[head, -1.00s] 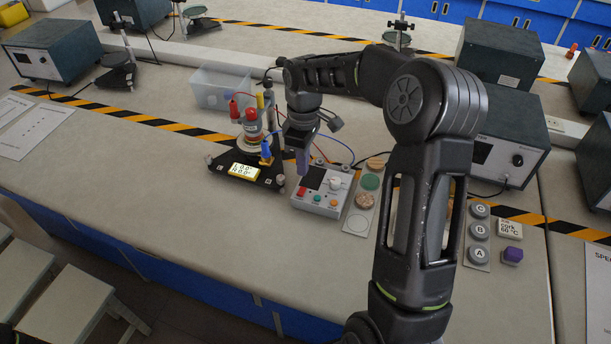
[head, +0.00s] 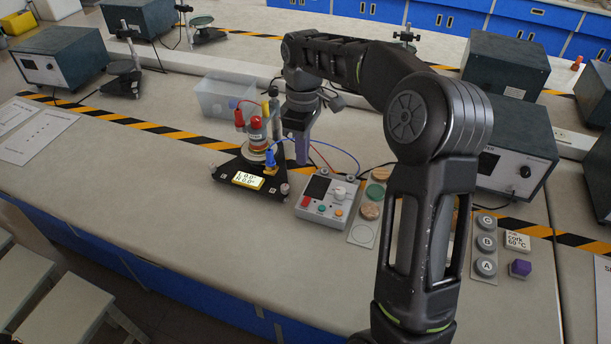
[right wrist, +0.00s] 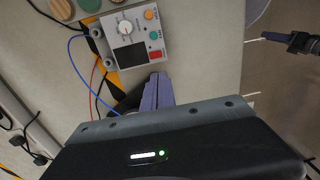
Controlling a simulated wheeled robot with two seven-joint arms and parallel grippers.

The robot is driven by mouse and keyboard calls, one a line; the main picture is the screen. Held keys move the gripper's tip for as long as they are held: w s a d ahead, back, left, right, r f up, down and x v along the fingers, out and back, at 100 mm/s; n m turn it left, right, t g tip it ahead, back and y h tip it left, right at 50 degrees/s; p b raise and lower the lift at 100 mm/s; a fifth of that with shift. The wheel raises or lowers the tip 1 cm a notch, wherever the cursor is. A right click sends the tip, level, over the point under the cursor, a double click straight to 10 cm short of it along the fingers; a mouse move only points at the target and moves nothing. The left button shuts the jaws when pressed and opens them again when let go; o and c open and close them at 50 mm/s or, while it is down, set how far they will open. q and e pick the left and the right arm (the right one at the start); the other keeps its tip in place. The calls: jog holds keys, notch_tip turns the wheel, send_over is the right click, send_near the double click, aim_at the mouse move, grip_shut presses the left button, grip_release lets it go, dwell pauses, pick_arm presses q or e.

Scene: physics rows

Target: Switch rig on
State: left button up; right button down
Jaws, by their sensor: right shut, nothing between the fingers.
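The rig has a black base (head: 228,172) with a red-topped stack (head: 257,135) and a lit yellow display (head: 248,180) reading zeros. Beside it stands a grey control box (head: 322,212) with a dark screen, a white dial (head: 339,194), a red switch (head: 304,202) and teal and orange buttons. The box also shows in the right wrist view (right wrist: 119,60), with its red switch (right wrist: 156,55) closest to my fingertips. My right gripper (head: 302,162) is shut and empty, above and behind the box, apart from it.
Red and blue wires run behind the box. A strip with cork and green discs (head: 375,191) lies right of it. Lettered grey knobs (head: 486,243) and a purple block (head: 520,268) lie further right. A clear bin (head: 225,97) stands behind the rig. The front table is clear.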

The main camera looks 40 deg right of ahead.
jog(key=shift+d+r+y, duration=0.25)
jog(key=shift+d+y, duration=0.15)
jog(key=shift+d, duration=0.3)
jog(key=b, duration=0.1)
send_near(305, 203)
jog(key=f, duration=0.6)
jog(key=shift+a+f, duration=0.35)
jog(key=shift+f, duration=0.05)
